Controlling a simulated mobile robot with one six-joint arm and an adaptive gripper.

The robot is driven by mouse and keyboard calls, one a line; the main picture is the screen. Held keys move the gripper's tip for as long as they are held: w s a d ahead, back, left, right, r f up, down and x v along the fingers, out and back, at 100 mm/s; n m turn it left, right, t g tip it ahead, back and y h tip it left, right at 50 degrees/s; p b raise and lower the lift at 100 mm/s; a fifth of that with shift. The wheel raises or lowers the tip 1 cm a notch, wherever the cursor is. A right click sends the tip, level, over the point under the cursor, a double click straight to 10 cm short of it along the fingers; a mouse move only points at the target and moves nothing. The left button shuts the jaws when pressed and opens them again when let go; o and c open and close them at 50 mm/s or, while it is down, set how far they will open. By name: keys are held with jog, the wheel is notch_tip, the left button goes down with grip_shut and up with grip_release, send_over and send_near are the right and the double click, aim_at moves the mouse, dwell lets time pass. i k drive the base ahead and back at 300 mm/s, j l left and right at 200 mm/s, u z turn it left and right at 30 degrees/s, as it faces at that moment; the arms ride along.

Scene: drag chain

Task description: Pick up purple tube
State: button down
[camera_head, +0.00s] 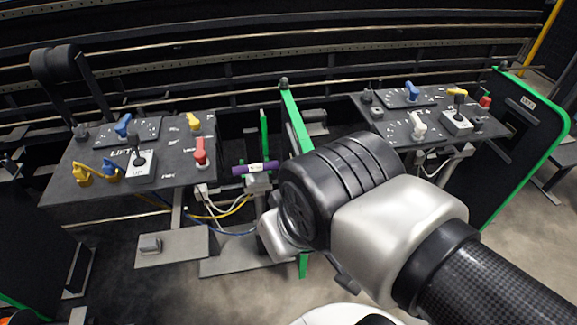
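The purple tube (240,169) lies roughly level in the gap between the two control panels. It has a pale band around its middle and rests on or just above a small grey bracket (258,184); I cannot tell which. My arm's black and silver wrist fills the centre right, to the right of the tube and nearer the camera. The fingers of my gripper do not show; they are hidden behind the wrist or out of frame.
The left panel (75,150) and right panel (460,108) carry coloured levers. A green upright post (291,110) stands just right of the tube. Loose cables (222,212) hang below it. Dark rails run behind.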

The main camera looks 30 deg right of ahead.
aim_at(270, 165)
jog(key=z, duration=3.55)
jog(key=u, duration=2.85)
jog(key=i+j+u, duration=0.2)
jog(key=i+j+z, duration=0.1)
jog(key=j, duration=0.25)
jog(key=i+j+z, duration=0.15)
jog(key=j, duration=0.2)
jog(key=i+j+z, duration=0.1)
jog(key=j, duration=0.25)
jog(key=i+j+z, duration=0.1)
jog(key=j, duration=0.3)
jog(key=i, duration=0.1)
